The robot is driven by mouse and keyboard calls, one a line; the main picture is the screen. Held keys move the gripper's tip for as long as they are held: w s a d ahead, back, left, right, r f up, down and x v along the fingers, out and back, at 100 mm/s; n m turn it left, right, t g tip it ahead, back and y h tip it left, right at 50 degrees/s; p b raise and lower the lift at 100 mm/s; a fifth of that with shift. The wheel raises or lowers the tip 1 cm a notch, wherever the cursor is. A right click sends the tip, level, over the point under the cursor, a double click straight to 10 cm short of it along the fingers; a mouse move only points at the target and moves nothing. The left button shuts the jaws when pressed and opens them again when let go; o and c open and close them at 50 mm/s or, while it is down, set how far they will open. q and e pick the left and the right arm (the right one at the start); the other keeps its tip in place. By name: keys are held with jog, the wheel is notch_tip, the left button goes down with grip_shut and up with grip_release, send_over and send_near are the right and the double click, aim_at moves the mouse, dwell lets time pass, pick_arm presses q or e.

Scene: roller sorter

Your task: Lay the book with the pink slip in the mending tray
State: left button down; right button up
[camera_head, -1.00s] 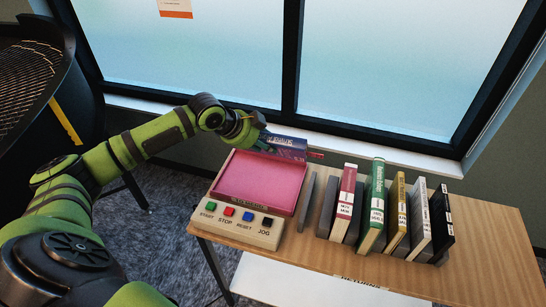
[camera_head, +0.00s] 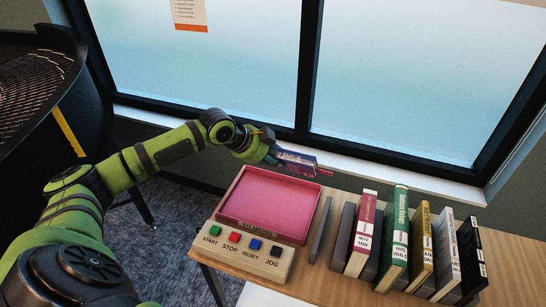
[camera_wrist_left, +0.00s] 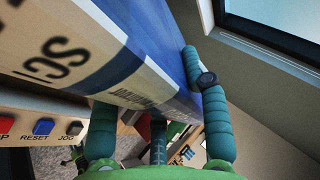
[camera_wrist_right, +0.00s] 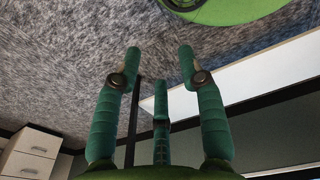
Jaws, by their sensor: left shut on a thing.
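A dark blue and purple book (camera_head: 298,158) is held up at the far edge of the mending tray. A red-pink slip (camera_head: 327,174) sticks out at its right end. My left gripper (camera_head: 272,154) is shut on the book's left end. In the left wrist view, the book (camera_wrist_left: 165,65) fills the upper left, with a pale label, between the fingers of my left gripper (camera_wrist_left: 148,95). The pink-floored tray (camera_head: 265,205) lies empty on the table. My right gripper (camera_wrist_right: 160,62) is open and empty above grey carpet.
A button panel (camera_head: 240,250) is at the tray's near side. A thin grey divider (camera_head: 320,230) and a row of upright books, including a green one (camera_head: 396,235), stand to the right. The window sill (camera_head: 400,178) is close behind the table.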

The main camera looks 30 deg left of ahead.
pick_arm(q)
notch_tip(320, 180, down, 2)
jog(key=shift+w+f+b, duration=0.1)
jog(key=shift+f+b, duration=0.15)
jog(key=shift+b, duration=0.9)
notch_tip(320, 180, down, 5)
jog(key=b, duration=0.2)
jog(key=shift+f+b, duration=0.2)
jog(key=shift+b, duration=0.2)
pick_arm(e)
jog(key=f, duration=0.5)
jog(key=shift+w+a+f, duration=0.25)
jog(key=shift+w+f, duration=0.05)
jog(key=shift+f, duration=0.1)
pick_arm(q)
jog(key=c, duration=0.6)
grip_release()
jog(key=shift+o, duration=0.2)
